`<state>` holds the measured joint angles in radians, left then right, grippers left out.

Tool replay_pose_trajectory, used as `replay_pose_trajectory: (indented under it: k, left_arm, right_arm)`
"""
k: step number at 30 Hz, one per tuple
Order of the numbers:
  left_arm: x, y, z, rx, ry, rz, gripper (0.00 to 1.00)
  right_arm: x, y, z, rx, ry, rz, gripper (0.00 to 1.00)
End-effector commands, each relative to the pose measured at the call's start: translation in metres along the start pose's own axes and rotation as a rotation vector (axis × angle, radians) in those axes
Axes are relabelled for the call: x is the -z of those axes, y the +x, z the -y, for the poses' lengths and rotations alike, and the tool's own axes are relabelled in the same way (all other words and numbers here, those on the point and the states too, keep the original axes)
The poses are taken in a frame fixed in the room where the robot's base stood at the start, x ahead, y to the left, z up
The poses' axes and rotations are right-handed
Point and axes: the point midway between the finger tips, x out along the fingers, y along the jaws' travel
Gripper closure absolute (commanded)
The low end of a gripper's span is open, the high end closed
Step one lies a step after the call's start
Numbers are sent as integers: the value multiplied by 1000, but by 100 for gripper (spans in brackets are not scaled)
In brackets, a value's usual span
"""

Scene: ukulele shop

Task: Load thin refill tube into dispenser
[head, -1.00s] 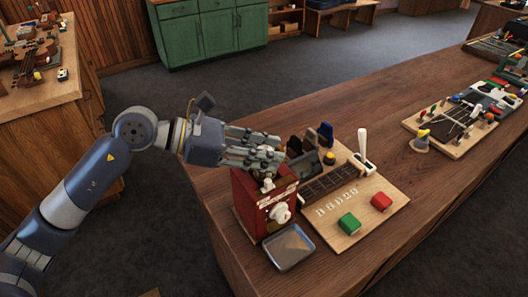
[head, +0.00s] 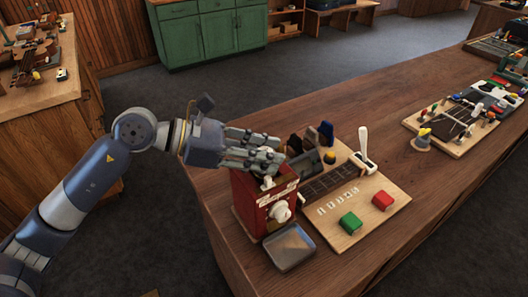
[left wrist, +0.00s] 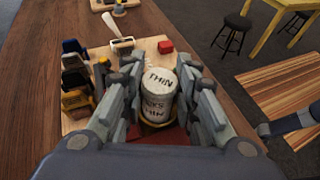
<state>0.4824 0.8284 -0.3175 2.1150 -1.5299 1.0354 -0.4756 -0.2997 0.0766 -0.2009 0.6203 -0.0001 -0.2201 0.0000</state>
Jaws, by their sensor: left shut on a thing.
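The thin refill tube (left wrist: 158,100) is a white cylinder marked "THIN". In the left wrist view it stands between the fingers of my left gripper (head: 262,156), which is shut on it. In the head view the fingers hide the tube. The dispenser (head: 250,208) is a red box with a white front knob, near the table's edge. My left gripper is just above its top. In the left wrist view some red of the dispenser shows below the tube. Whether the tube's lower end is inside the dispenser is hidden.
A metal tray (head: 290,246) lies in front of the dispenser. Beside it a wooden board (head: 350,238) carries a fretboard, a white lever (head: 364,148), a green block (head: 350,222) and a red block (head: 382,200). Dark holders stand behind.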

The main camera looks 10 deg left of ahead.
Motion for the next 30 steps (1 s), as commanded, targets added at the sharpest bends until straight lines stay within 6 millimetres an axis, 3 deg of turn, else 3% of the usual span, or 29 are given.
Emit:
replay_pose_trajectory:
  k: [2,3,14,30]
  left_arm:
    - [2,1,0,0,0,0,96]
    - [1,0,0,0,0,0,64]
    - [2,-1,0,1,0,-1,64]
    - [4,-41,-1,-2,-1,-2,64]
  right_arm:
    - [0,3,0,0,0,0,100]
    - [0,1,0,0,0,0,100]
    - [-1,2,-1,-1,-1,1,100]
    - [-4,21,-5,-6,-1,2,100]
